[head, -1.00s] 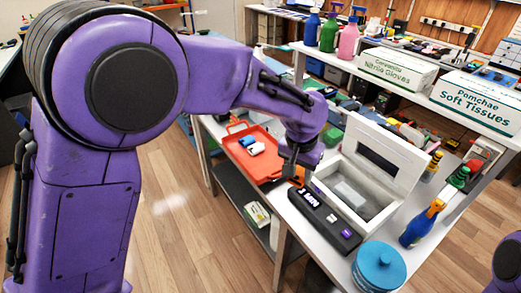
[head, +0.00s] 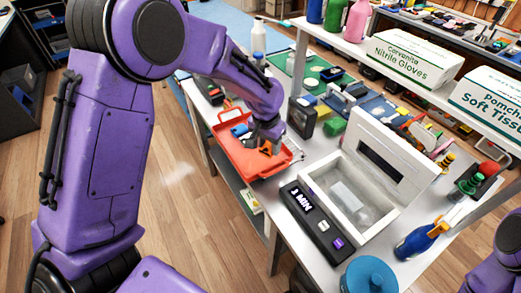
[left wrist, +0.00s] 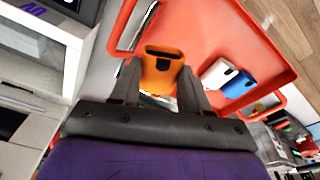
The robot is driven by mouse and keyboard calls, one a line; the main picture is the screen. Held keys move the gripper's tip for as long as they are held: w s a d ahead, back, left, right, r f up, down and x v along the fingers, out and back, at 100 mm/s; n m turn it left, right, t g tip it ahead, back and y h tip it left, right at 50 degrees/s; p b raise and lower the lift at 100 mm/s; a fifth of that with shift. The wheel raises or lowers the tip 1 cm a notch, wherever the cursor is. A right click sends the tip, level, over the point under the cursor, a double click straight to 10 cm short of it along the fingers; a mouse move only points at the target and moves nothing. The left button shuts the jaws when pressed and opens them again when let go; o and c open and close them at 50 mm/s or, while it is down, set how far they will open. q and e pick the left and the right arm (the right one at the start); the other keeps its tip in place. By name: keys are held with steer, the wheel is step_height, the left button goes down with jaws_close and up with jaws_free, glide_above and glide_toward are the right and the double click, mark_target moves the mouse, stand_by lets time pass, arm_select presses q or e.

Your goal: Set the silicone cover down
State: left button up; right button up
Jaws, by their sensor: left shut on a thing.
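My left gripper (head: 267,140) is shut on the orange silicone cover (left wrist: 161,73) and holds it over the red-orange tray (head: 258,168). In the left wrist view the cover sits between both fingers, with a dark slot near its far end. The tray (left wrist: 232,30) spreads beneath and beyond it. In the head view the cover is mostly hidden by the gripper, and I cannot tell whether it touches the tray. A white item (left wrist: 217,73) and a blue item (left wrist: 238,84) lie side by side in the tray. My right gripper is out of view.
A white box (head: 345,185) with its lid open stands right of the tray, with a black "1 MIN" panel (head: 316,223) in front. A black block (head: 302,117) stands behind the tray. A blue round container (head: 370,275) and a spray bottle (head: 420,240) are at the front right.

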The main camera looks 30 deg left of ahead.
mark_target(263, 160)
arm_select(q)
steer(key=a+f, duration=0.2)
steer(key=f, duration=0.1)
steer(key=shift+w+a+f, duration=0.15)
steer(key=shift+w+a, duration=0.1)
steer(key=shift+w, duration=0.1)
step_height(263, 160, down, 2)
steer(key=shift+s+a+f+p, duration=0.1)
steer(key=shift+s+f+p, duration=0.1)
steer(key=shift+p, duration=0.6)
steer(key=shift+w+f, duration=0.2)
steer(key=shift+f, duration=0.2)
steer(key=o, duration=1)
steer(key=shift+f, duration=0.1)
steer(key=r, duration=0.4)
steer(key=s+r+b, duration=0.1)
steer(key=r, duration=0.3)
steer(key=s+r, duration=0.1)
steer(key=r, duration=0.3)
steer(key=shift+a+r+b, duration=0.1)
steer(key=shift+r+b, duration=0.05)
steer(key=shift+b, duration=0.2)
